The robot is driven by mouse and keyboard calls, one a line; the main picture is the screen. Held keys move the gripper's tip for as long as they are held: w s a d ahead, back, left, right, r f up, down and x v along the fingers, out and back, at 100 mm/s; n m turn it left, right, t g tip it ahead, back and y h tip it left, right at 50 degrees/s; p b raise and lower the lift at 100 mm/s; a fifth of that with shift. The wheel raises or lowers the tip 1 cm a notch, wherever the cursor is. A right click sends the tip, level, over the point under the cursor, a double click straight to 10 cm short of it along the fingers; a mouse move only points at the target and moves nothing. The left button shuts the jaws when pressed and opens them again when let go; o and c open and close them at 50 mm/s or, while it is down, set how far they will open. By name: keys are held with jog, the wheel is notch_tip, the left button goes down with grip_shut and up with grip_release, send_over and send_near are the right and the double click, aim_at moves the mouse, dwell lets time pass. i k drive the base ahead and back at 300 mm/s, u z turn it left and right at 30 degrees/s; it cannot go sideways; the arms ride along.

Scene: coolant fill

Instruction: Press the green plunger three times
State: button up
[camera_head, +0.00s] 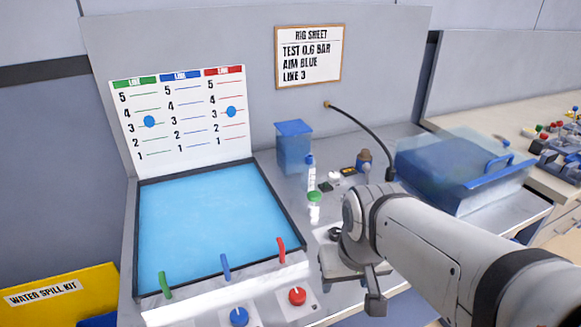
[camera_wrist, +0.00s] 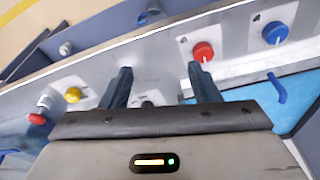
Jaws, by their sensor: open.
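No green plunger can be made out for certain in either view. A green lever (camera_head: 165,285) stands at the front left of the blue water tray (camera_head: 205,222), beside a blue lever (camera_head: 225,267) and a red lever (camera_head: 281,250). Below them on the front panel are a blue knob (camera_head: 239,317) and a red knob (camera_head: 297,296); the panel below the green lever is cut off by the frame. My gripper (camera_head: 365,290) is right of the red knob. In the wrist view my gripper (camera_wrist: 160,72) is open and empty, with the red knob (camera_wrist: 203,52) just beyond one finger.
The wrist view shows a yellow knob (camera_wrist: 72,95) and a red button (camera_wrist: 37,117) along the panel. A green-capped bottle (camera_head: 314,208), a blue container (camera_head: 294,147) and a clear blue box (camera_head: 455,170) stand behind my arm. A line board (camera_head: 180,125) stands behind the tray.

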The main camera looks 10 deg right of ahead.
aim_at(314, 196)
jog(key=u, duration=1.95)
jog(key=k, duration=0.9)
jog(key=z, duration=1.4)
jog(key=i, duration=1)
jog(key=z, duration=0.05)
